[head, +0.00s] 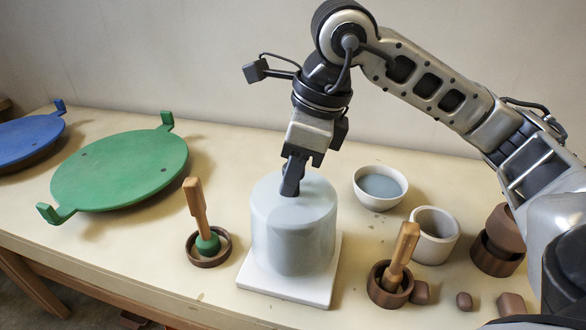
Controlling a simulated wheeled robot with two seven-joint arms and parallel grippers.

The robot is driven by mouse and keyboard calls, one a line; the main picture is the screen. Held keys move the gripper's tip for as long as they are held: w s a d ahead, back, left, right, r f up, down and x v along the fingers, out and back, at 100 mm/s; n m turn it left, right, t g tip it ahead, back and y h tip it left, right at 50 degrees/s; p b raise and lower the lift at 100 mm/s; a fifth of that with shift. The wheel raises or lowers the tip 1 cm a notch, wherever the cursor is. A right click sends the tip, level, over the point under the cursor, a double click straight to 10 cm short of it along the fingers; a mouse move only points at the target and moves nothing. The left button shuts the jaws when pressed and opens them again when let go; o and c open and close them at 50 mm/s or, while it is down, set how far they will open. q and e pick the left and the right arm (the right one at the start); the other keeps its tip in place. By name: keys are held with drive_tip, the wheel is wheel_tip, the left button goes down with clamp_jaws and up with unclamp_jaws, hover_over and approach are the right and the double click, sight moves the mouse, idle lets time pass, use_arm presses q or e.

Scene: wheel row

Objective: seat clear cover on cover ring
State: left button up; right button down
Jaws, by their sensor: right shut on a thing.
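The clear cover (293,235) is a pale, blue-grey, see-through cylinder with a rounded top. It is upright over a white square board (330,287) in the middle of the table. My right gripper (291,186) comes down from above and is shut at the middle of the cover's top; its fingertips hide what they grip there. The cover's lower edge is at or very close to the board; I cannot tell whether it touches. I cannot make out a separate cover ring; it may be hidden under the cover. My left gripper is out of view.
A green wheel (120,170) and a blue wheel (28,138) lie at left. A wooden tool (196,207) stands in a brown ring close left; another (402,250) stands in a brown cup close right. A bowl (380,203), grey pot (435,250) and brown blocks crowd the right.

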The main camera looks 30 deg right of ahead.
idle(0.4)
drive_tip(key=shift+f+b, duration=1.05)
idle(0.6)
idle(0.9)
drive_tip(key=shift+f+b, duration=0.45)
drive_tip(key=shift+b, duration=0.2)
idle(0.6)
drive_tip(key=c, duration=1.3)
unclamp_jaws()
drive_tip(key=shift+r, duration=0.15)
drive_tip(key=shift+p+v, duration=1.05)
drive_tip(key=shift+v, duration=0.45)
drive_tip(key=shift+r, duration=0.15)
